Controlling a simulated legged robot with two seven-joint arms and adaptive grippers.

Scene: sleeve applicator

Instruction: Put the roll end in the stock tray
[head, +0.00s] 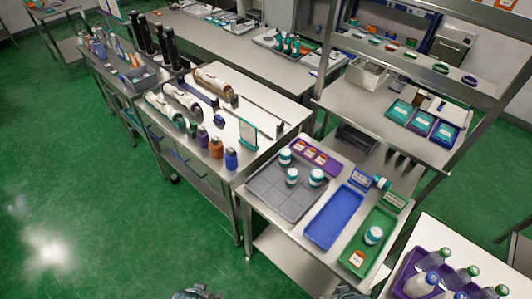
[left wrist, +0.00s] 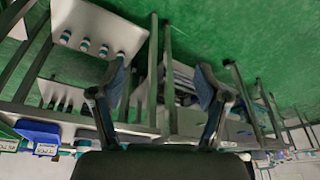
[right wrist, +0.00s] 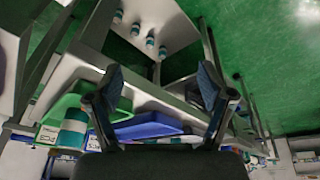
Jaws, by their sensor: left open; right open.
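Several white rolls lie on the middle steel bench: one in a brown holder (head: 213,84), one beside it (head: 182,97), and one nearer the left edge (head: 160,108). I cannot tell which is the roll end. Several trays are in view, and I cannot tell which is the stock tray: a grey divided tray (head: 272,188), an empty blue tray (head: 333,217) and a green tray (head: 368,243). My left gripper (left wrist: 160,80) is open and empty. My right gripper (right wrist: 160,78) is open and empty. Both are apart from the benches, low in the head view.
Capped bottles (head: 216,147) line the middle bench's front edge, near a teal-framed sign (head: 248,134). White jars (head: 316,177) stand in the grey tray. A purple crate (head: 420,265) of bottles is at lower right. The green floor (head: 110,220) at left is clear.

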